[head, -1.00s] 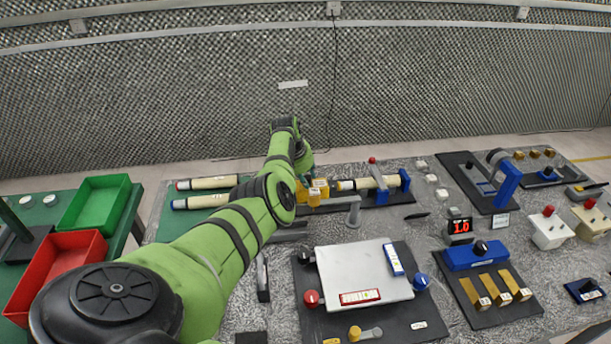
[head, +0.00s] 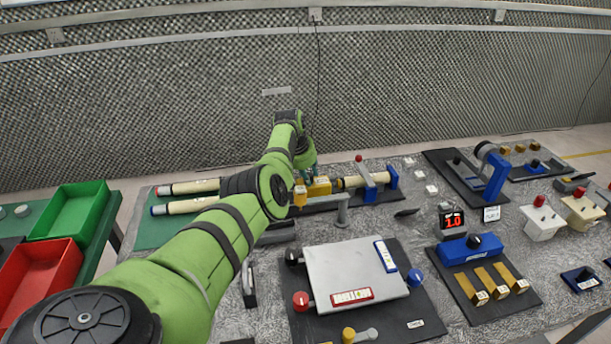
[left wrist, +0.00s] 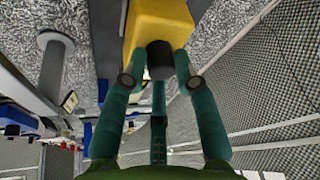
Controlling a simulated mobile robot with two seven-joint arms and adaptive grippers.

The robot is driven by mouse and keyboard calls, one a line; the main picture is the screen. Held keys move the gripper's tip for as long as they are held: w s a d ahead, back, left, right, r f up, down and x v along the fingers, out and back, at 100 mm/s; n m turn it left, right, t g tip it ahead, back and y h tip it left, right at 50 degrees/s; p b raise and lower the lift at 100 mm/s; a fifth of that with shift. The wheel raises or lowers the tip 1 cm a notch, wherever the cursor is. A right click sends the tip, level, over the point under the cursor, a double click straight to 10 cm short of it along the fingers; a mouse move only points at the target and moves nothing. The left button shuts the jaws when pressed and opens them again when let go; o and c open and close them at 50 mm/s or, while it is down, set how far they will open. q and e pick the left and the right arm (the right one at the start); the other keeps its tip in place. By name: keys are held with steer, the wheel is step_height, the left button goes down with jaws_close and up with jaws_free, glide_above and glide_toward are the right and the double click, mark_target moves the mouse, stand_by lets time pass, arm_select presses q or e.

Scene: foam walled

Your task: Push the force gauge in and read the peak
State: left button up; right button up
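The yellow block I take for the force gauge (head: 318,186) lies on the dark base at the back of the table, left of a cream tube (head: 352,182). The tube sits in a clamp with a blue end bracket (head: 393,177). My left gripper (head: 301,180) is at the block's left end. In the left wrist view, the yellow body (left wrist: 160,22) has a black round end (left wrist: 160,60), with the green fingers (left wrist: 160,82) closed in around it. The gauge's face is hidden. A display (head: 453,220) with red digits seems to read 1.0. My right gripper is out of view.
Cream rods (head: 187,188) lie on a green mat at left. A grey plate (head: 350,273) with knobs fills the front middle. A foam wall (head: 200,110) rises behind the table.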

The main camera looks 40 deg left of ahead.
arm_select(q)
steer(key=shift+o, duration=1.3)
steer(key=shift+w+a+r, duration=0.2)
steer(key=shift+r, duration=0.15)
steer(key=shift+f, duration=0.2)
steer(key=shift+s, duration=0.1)
steer(key=v, duration=1.2)
